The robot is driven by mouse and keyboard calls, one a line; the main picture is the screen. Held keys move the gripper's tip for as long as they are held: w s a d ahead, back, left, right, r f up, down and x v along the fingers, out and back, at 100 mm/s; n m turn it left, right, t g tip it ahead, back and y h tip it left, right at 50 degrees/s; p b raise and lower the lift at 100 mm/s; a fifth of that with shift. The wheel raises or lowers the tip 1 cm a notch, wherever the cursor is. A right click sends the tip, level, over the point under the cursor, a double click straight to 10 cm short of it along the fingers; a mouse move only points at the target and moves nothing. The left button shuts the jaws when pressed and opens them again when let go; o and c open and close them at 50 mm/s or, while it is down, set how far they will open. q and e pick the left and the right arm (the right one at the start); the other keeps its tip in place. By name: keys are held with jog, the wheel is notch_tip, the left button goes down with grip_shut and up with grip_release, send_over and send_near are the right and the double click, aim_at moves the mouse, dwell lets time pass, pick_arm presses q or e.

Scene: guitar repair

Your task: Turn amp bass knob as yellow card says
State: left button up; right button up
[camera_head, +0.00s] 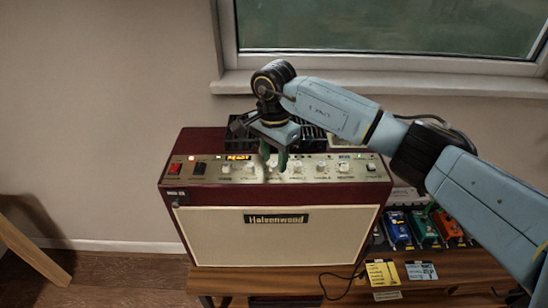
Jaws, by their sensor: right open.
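The amp (274,235) is dark red with a cream front marked "Halvenwood" and stands on a wooden bench. Its top panel carries a row of white knobs (321,166); the lettering under them is too small to read surely. A yellow card (381,274) lies on the bench in front, right of the amp; its writing is not legible. My right gripper (275,165) points down over the panel, open, its fingers among the knobs left of the middle. It partly hides the knobs there, and I cannot tell whether it touches one. My left gripper is not in view.
A blue card (421,271) and a small pale label (387,296) lie near the yellow card. Blue, green and red pedals (397,230) stand right of the amp. A black cable (345,280) runs along the bench. A window sill (480,88) is behind my arm.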

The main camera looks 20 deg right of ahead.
jog(key=shift+f, duration=0.35)
jog(key=shift+c, duration=0.4)
grip_shut()
jog(key=shift+m, duration=0.3)
